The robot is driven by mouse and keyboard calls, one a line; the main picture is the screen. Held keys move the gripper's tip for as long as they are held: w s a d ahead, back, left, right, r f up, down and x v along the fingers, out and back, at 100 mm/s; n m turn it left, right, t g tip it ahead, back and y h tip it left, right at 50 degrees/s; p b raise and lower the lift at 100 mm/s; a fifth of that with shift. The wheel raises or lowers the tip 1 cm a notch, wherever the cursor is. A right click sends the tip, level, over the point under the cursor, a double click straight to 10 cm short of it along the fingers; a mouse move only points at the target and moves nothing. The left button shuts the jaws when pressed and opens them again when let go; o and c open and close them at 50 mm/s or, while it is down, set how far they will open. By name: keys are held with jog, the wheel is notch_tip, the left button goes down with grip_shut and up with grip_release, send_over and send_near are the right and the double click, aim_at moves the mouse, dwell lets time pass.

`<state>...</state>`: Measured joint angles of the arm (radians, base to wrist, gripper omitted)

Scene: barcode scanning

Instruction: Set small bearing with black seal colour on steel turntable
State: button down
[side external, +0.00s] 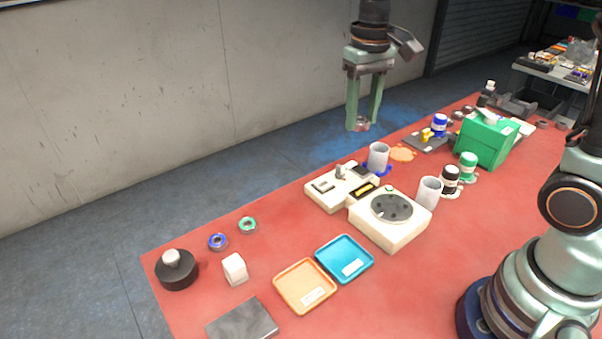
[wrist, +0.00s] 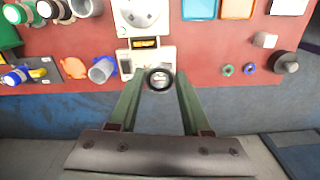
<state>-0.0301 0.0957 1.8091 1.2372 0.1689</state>
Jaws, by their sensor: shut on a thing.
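My gripper (side external: 362,123) is high above the back edge of the table, its two green fingers pointing down. It is shut on a small bearing with a black seal (wrist: 160,78), a ring with a dark band and a bright centre, held between the fingertips in the wrist view. In the side view the bearing (side external: 361,125) shows as a small grey ring at the fingertips. The steel turntable (side external: 392,208) is a dark round plate on a cream box, below and to the right of my gripper. It also shows at the top of the wrist view (wrist: 140,14).
A cream device (side external: 325,188) and a grey cup (side external: 378,155) stand beside the turntable box, with another cup (side external: 428,192) at its right. Blue (side external: 345,258) and orange (side external: 305,286) trays lie in front. Blue (side external: 218,242) and green (side external: 248,225) rings lie at left. A green box (side external: 487,140) stands at right.

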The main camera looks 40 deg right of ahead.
jog(key=shift+s+d+n, duration=0.5)
jog(key=shift+s+n, duration=0.1)
jog(key=m, duration=1.5)
send_over(474, 206)
notch_tip(474, 206, down, 3)
notch_tip(474, 206, down, 19)
jog(key=shift+s+f, duration=0.1)
jog(key=shift+f, duration=0.1)
jog(key=shift+f, duration=0.1)
jog(key=shift+c, duration=1.8)
grip_release()
